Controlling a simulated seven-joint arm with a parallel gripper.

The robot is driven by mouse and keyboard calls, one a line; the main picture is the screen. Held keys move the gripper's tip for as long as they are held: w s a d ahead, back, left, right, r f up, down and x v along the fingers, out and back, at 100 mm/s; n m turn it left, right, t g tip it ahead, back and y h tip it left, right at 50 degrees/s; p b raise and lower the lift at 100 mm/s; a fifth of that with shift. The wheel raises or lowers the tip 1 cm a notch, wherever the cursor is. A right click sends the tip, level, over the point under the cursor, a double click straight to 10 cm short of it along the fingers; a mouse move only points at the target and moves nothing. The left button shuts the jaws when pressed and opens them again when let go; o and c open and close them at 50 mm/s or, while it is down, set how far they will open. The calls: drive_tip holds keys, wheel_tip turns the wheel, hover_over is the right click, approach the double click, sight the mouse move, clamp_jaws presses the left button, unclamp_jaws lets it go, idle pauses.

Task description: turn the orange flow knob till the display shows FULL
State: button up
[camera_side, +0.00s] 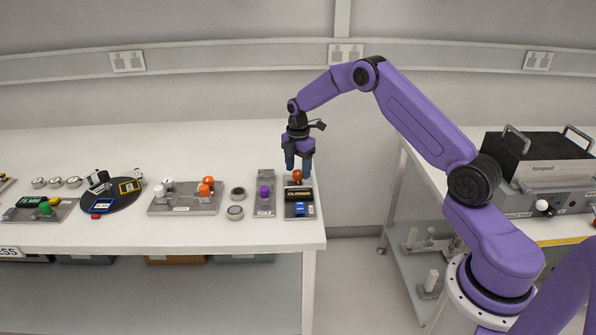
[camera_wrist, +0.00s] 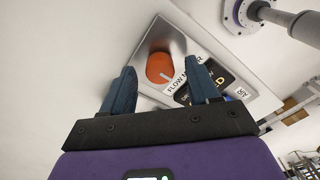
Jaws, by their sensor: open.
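The orange flow knob (camera_side: 297,175) stands on a small metal panel at the right end of the bench. In the wrist view the orange knob (camera_wrist: 160,68) lies ahead between the finger lines, with a pale mark on it and a "FLOW" label beside it. The display (camera_side: 298,194) on the panel appears to read CLOSED; in the wrist view a finger partly hides it. My gripper (camera_side: 298,166) points down just above the knob, with its blue fingers apart. In the wrist view my gripper (camera_wrist: 162,88) is open and empty, and the knob looks clear of the fingers.
A panel with a purple knob (camera_side: 264,190) stands close on the left. Two round grey pieces (camera_side: 236,202) lie beyond it, then a plate with orange and white knobs (camera_side: 185,207). The bench's right edge is close to the flow panel. The bench behind is clear.

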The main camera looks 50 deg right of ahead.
drive_tip(key=shift+f, duration=0.75)
drive_tip(key=c, duration=1)
drive_tip(key=shift+c, duration=0.2)
